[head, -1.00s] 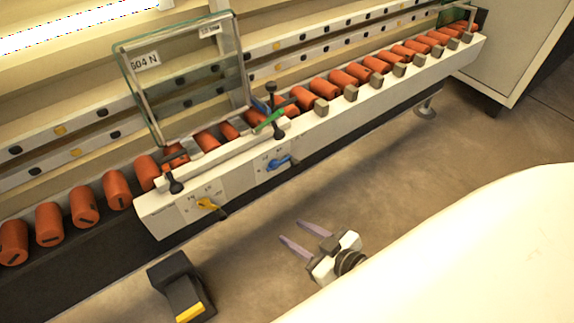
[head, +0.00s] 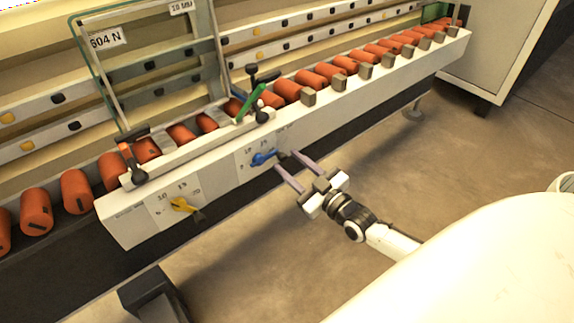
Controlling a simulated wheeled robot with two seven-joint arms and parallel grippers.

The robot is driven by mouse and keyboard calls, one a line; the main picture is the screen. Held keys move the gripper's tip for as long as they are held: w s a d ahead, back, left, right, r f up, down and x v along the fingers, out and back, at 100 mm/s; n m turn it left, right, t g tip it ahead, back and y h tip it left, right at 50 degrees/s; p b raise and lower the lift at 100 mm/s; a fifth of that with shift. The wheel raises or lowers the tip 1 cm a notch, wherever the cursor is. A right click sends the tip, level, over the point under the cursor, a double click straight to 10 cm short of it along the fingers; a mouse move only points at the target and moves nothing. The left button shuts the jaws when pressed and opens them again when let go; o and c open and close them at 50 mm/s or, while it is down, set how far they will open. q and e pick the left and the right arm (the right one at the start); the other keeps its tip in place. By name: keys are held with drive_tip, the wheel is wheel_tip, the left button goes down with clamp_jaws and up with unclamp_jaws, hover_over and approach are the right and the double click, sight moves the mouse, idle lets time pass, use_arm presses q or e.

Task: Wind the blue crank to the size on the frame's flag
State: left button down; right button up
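The blue crank (head: 262,158) sits on a small numbered dial on the white rail's front face, its dark knob end toward the right. My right gripper (head: 286,161) is open, its two pale fingers apart and their tips close to the knob end. I cannot tell whether they touch it. The glass frame (head: 160,78) stands upright behind the rail. It carries a "604 N" label (head: 107,40) at left and a small flag (head: 181,7) at the top, seemingly reading 10 MM, partly cut off. My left gripper is not in view.
A yellow crank (head: 180,205) sits on another dial to the left, marked 10, 15, 20. A green lever (head: 250,102) and black knobs stand on the rail. Orange rollers (head: 75,190) line the conveyor.

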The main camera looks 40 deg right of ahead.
drive_tip(key=shift+w+a, duration=0.1)
drive_tip(key=shift+w, duration=0.75)
clamp_jaws()
drive_tip(key=shift+f, duration=0.1)
